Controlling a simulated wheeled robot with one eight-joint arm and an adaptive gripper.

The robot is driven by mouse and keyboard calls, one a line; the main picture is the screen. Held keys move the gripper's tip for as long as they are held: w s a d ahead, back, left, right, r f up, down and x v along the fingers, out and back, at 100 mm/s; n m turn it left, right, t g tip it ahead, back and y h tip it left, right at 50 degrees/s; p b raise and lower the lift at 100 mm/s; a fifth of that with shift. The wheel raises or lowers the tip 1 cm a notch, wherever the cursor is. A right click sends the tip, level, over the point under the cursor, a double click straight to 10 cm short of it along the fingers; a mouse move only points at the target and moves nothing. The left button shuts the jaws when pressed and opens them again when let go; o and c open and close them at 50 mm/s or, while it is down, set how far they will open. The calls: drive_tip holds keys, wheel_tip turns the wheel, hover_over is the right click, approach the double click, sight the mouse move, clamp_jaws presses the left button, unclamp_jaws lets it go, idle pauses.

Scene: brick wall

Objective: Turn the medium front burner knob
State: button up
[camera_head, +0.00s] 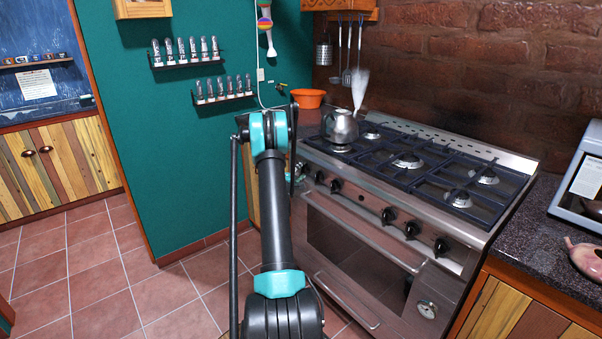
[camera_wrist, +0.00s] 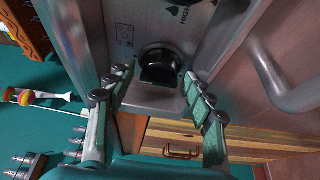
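The stove (camera_head: 345,205) has a row of black knobs along its steel front panel. Two show at the left, the nearer-to-centre one being a dark knob (camera_head: 335,186), and several more are further right. In the wrist view, one black knob (camera_wrist: 158,68) sits on the panel straight ahead of my gripper (camera_wrist: 155,78). Its fingers are spread apart, one on each side of that knob, with no clear contact. Which burner this knob serves cannot be read. In the head view, my arm hides most of my gripper at the stove's left end.
An oven handle bar (camera_wrist: 280,75) runs close to the right finger in the wrist view. A metal kettle (camera_head: 340,126) stands on the back left of the hob. Tiled floor left of the stove is clear.

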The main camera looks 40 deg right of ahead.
idle(0.3)
drive_tip(key=v, duration=0.8)
idle(0.6)
drive_tip(key=s+a+r+m+g+y, duration=0.1)
drive_tip(key=s+a+r+m+y, duration=0.2)
drive_tip(key=s+a, duration=0.45)
drive_tip(key=s+a+r+m+g+y, duration=0.1)
drive_tip(key=s+a+r+y, duration=0.3)
drive_tip(key=a, duration=0.6)
drive_tip(key=s+a+f+g+y, duration=0.1)
drive_tip(key=s+a+y, duration=0.3)
drive_tip(key=s+a, duration=0.8)
drive_tip(key=s+a+f+m+g+y, duration=0.1)
drive_tip(key=s+a+f+y, duration=0.2)
drive_tip(key=s+a, duration=0.9)
drive_tip(key=shift+s+a+y, duration=0.3)
drive_tip(key=shift+a+y, duration=0.7)
drive_tip(key=shift+a, duration=0.15)
